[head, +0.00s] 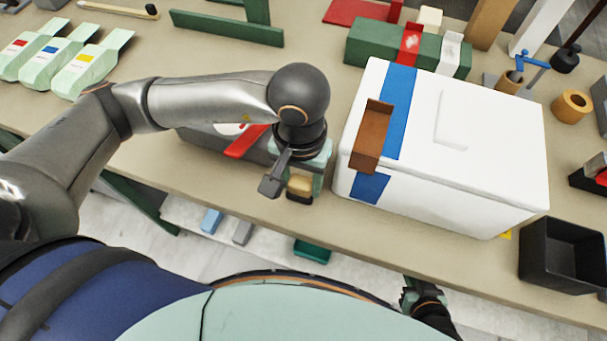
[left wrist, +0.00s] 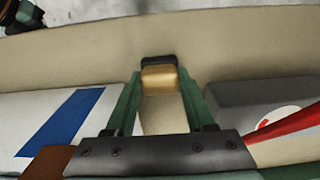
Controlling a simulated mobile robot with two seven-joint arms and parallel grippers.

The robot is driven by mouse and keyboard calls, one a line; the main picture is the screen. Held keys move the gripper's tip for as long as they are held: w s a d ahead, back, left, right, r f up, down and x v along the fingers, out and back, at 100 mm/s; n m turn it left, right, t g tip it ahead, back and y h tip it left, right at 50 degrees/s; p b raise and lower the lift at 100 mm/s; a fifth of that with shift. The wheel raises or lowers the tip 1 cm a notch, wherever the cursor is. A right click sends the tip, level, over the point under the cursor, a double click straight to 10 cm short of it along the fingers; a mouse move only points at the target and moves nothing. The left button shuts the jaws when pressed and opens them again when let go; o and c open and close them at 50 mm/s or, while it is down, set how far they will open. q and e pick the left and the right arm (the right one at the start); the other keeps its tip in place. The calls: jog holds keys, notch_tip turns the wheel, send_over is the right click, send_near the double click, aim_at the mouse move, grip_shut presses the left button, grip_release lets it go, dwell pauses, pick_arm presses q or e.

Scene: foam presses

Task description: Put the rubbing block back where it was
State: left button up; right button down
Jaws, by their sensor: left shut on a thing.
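The rubbing block (head: 300,188) is a small tan block with a dark face, near the front edge of the table between the grey box and the white box. My left gripper (head: 305,182) reaches down over it and is shut on it. In the left wrist view the block (left wrist: 159,78) sits between the tips of the green fingers. I cannot tell whether it touches the table. My right gripper (head: 424,297) shows small and dark at the bottom, below the table edge; its jaws are unclear.
The white box (head: 470,140) with a blue band and brown latch stands close right of my left gripper. The grey box (head: 200,135) with a red strap is close left, partly behind my arm. A black bin (head: 562,250) stands at the right front. Pale green pouches (head: 85,72) lie far left.

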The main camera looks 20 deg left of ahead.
aim_at(300, 182)
pick_arm(q)
jog(key=shift+a, duration=0.1)
jog(key=shift+f+b, duration=0.2)
jog(key=shift+b, duration=0.15)
jog(key=o, duration=1.2)
jog(key=shift+r, duration=0.1)
jog(key=shift+r+p, duration=0.35)
jog(key=shift+p, duration=0.05)
notch_tip(300, 182, up, 12)
jog(key=shift+f+b, duration=0.2)
jog(key=shift+b, duration=0.2)
jog(key=shift+s, duration=0.1)
